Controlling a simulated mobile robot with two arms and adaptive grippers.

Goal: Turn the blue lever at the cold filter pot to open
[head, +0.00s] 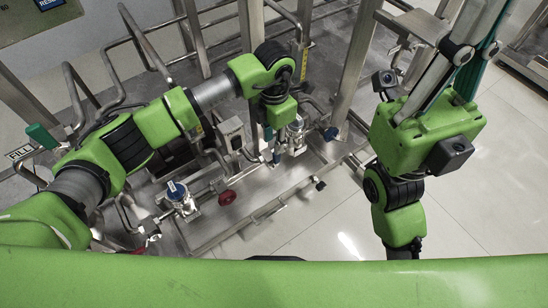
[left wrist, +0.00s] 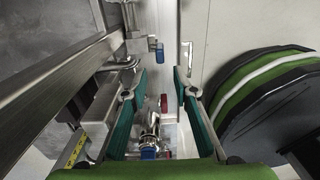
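Several blue handles show, and I cannot tell for certain which is the cold filter pot's lever. In the head view, one blue handle (head: 331,133) is right of my left gripper (head: 271,135), and a blue-topped fitting (head: 176,190) is lower left. In the left wrist view, a blue lever (left wrist: 155,43) is beyond the fingertips of my left gripper (left wrist: 160,82). Another blue part (left wrist: 148,153) is low between the fingers, on silver fittings. The left fingers are apart with nothing gripped. My right gripper (head: 464,55) points up and away at right; its opening is unclear.
Steel pipes and posts (head: 355,65) surround the left arm. A red knob (head: 227,197) is on the skid's base (head: 250,205); a red handle (left wrist: 164,103) shows between the left fingers. A green handle (head: 41,136) is at far left. Tiled floor at lower right is clear.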

